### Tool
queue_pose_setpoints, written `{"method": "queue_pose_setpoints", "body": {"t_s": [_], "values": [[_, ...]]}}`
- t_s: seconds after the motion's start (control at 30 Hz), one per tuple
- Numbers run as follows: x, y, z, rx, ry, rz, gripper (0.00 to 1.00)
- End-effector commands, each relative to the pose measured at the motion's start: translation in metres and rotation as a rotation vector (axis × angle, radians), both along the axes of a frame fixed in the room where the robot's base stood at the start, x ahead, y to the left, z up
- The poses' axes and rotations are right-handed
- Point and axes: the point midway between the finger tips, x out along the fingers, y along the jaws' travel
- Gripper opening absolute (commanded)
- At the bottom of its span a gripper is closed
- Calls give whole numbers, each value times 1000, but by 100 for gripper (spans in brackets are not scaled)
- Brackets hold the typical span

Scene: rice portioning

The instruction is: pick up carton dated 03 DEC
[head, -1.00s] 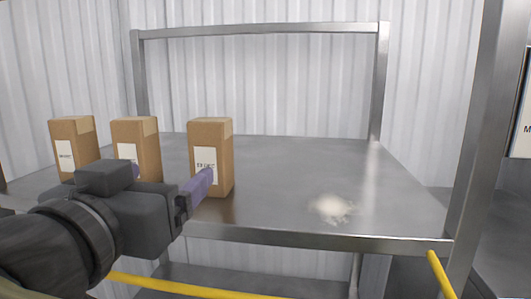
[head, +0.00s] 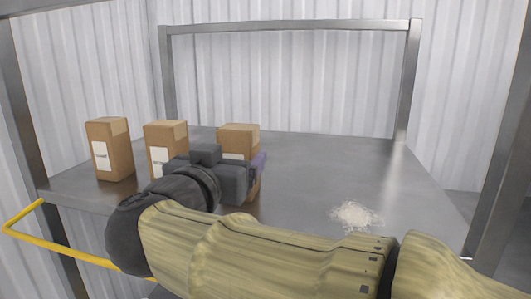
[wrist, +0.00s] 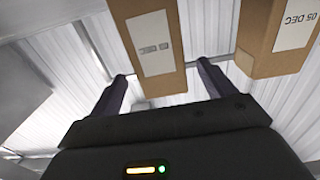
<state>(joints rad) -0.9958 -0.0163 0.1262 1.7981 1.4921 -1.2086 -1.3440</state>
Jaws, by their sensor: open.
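Three brown cartons stand in a row on the metal table: the left one (head: 109,150), the middle one (head: 167,135) and the right one (head: 238,132). My gripper (head: 258,168) is at the right carton and hides most of its front. In the wrist view my open gripper (wrist: 162,72) has a finger to each side of a carton (wrist: 150,15), with no visible grip on it. That carton's label is too blurred to read surely. Another carton (wrist: 258,40) at the right of the wrist view has an upside-down label reading 05 DEC. Labels in the head view are too small to read.
A small white rice heap (head: 355,215) lies on the table (head: 320,165) at right. The table is clear between the heap and the back. A metal frame (head: 290,26) rises at the rear, and a yellow rail (head: 75,252) runs along the front left.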

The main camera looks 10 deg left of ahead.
Motion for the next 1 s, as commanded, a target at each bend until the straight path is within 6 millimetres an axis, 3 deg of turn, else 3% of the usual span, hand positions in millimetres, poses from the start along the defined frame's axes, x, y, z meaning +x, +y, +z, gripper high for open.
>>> {"method": "queue_pose_setpoints", "body": {"t_s": [0.37,0.8,1.0], "values": [[3,0,1,-1,0,0,82],[51,-3,8,-2,0,-1,82],[53,-3,6,-1,-1,1,82]]}}
